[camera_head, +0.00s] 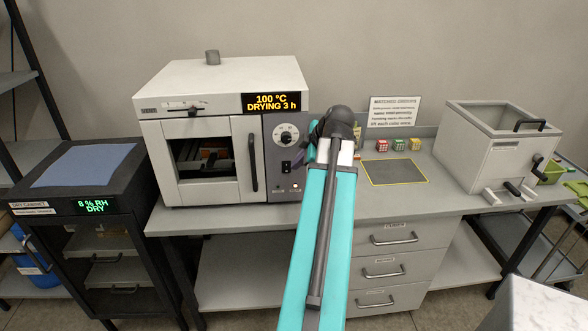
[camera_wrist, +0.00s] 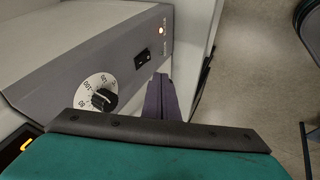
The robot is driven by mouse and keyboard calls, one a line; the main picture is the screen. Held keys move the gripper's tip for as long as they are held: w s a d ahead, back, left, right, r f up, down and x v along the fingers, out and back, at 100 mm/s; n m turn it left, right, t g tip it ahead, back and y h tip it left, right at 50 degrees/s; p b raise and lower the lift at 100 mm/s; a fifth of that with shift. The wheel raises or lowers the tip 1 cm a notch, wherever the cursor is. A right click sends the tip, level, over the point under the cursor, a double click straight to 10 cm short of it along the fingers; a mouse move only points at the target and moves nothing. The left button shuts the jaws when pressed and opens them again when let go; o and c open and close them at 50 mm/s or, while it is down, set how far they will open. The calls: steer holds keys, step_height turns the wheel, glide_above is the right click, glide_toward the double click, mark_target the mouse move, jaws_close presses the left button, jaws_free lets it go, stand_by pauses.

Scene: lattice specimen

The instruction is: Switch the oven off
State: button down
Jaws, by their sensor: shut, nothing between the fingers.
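The white oven (camera_head: 210,85) stands on the bench in the head view, its door (camera_head: 205,160) closed. Its display (camera_head: 271,102) reads "100 °C DRYING 3 h". The grey control panel carries a dial (camera_head: 286,136) and a black rocker switch (camera_head: 286,167) below it. In the wrist view the dial (camera_wrist: 96,93), the switch (camera_wrist: 142,58) and a lit indicator lamp (camera_wrist: 162,31) show. My gripper (camera_wrist: 162,97) has dark purple fingers, shut and empty, close to the panel beside the switch. I cannot tell whether they touch the panel. In the head view my arm hides most of the gripper.
A dry cabinet (camera_head: 80,190) showing "8 % RH DRY" stands at the left. Right of my arm are a yellow-edged dark mat (camera_head: 394,172), small coloured blocks (camera_head: 398,145) and a sign (camera_head: 394,111).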

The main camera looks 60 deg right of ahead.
steer(key=shift+b+v, duration=0.65)
steer(key=shift+v, duration=1.85)
steer(key=w+a+f+m+g+y, duration=0.1)
steer(key=w+a+f+y, duration=0.1)
steer(key=w+a+f, duration=0.6)
steer(key=w+a+f+m+g+y, duration=0.1)
steer(key=w+a+f, duration=0.3)
steer(key=f, duration=0.8)
steer(key=w+a+f+m+g+y+b, duration=0.1)
steer(key=w+a+f+g, duration=0.1)
steer(key=a+f, duration=0.6)
steer(key=w+a+f+m+g+y, duration=0.1)
steer(key=w+a+f, duration=0.2)
steer(key=a+f, duration=0.5)
steer(key=s+a+f+m+g, duration=0.1)
steer(key=s+a+f+g, duration=0.15)
steer(key=a+f, duration=0.6)
steer(key=s+a+f+g, duration=0.2)
steer(key=s+a+f, duration=0.1)
steer(key=a+f, duration=0.55)
steer(key=s+a+f+g+h, duration=0.1)
steer(key=s+a+f, duration=0.4)
steer(key=s, duration=0.3)
steer(key=s+a+f+m+g+h+b, duration=0.1)
steer(key=s+a+f+g, duration=0.1)
steer(key=s+a+f, duration=0.3)
steer(key=s+f, duration=0.2)
steer(key=s, duration=0.1)
steer(key=shift+s+a+h, duration=0.2)
steer(key=shift+h, duration=0.2)
